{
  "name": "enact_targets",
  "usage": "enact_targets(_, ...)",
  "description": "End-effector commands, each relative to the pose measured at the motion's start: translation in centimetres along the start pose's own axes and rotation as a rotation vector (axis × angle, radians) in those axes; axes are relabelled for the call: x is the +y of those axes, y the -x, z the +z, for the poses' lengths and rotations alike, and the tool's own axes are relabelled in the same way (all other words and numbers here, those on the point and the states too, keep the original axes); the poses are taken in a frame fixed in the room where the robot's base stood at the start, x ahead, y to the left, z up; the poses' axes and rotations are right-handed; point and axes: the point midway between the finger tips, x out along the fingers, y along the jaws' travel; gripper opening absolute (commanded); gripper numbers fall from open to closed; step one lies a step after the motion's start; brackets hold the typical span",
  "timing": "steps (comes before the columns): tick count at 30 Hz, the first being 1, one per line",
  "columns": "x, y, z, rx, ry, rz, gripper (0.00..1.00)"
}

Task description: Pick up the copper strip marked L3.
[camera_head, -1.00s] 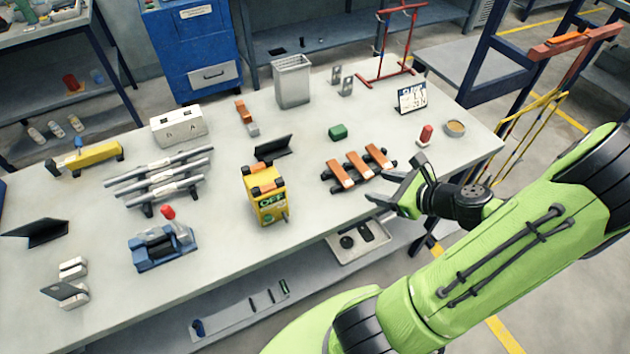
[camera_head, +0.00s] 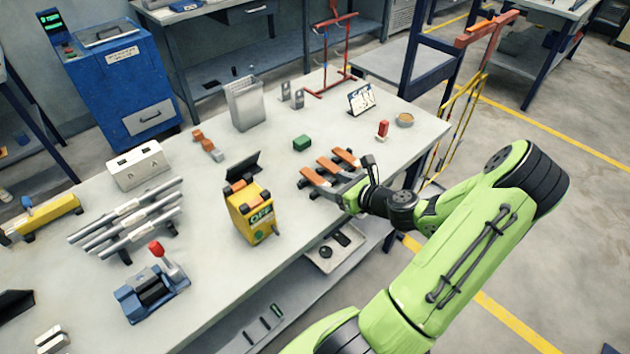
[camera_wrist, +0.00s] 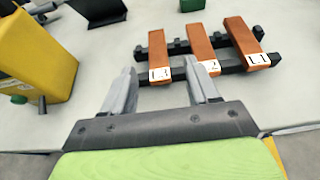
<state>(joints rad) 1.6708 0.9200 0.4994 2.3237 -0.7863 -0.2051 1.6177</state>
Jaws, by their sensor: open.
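Three copper strips lie side by side across a dark rack (camera_wrist: 285,59) on the bench. In the wrist view, the leftmost strip (camera_wrist: 156,52), marked with a 3, lies just beyond and between my fingertips. The middle strip (camera_wrist: 203,48) is marked with a 2, and the right strip (camera_wrist: 244,38) is marked L1. In the head view, the strip nearest the yellow box is the leftmost strip (camera_head: 315,177). My gripper (camera_wrist: 161,72) is open and empty, its two fingers on either side of the 3 strip's near end. It also shows in the head view (camera_head: 338,180), at the rack's near side.
A yellow box (camera_head: 250,213) marked OFF stands left of the rack, with a black angled plate (camera_head: 243,166) behind it. A green block (camera_head: 302,143), a sign (camera_head: 361,99) and a red item (camera_head: 382,129) stand behind the rack. The bench's front edge is near.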

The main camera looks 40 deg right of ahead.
Motion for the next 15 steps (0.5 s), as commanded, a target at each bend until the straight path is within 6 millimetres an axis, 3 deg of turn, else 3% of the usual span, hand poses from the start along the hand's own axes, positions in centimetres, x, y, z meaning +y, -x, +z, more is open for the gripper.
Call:
enact_targets(6, 0.4, -4.1, 0.0, 0.000, 0.003, 0.005, 0.60)
enact_targets(15, 0.3, -4.7, 0.1, 0.001, 0.001, 0.001, 0.56)
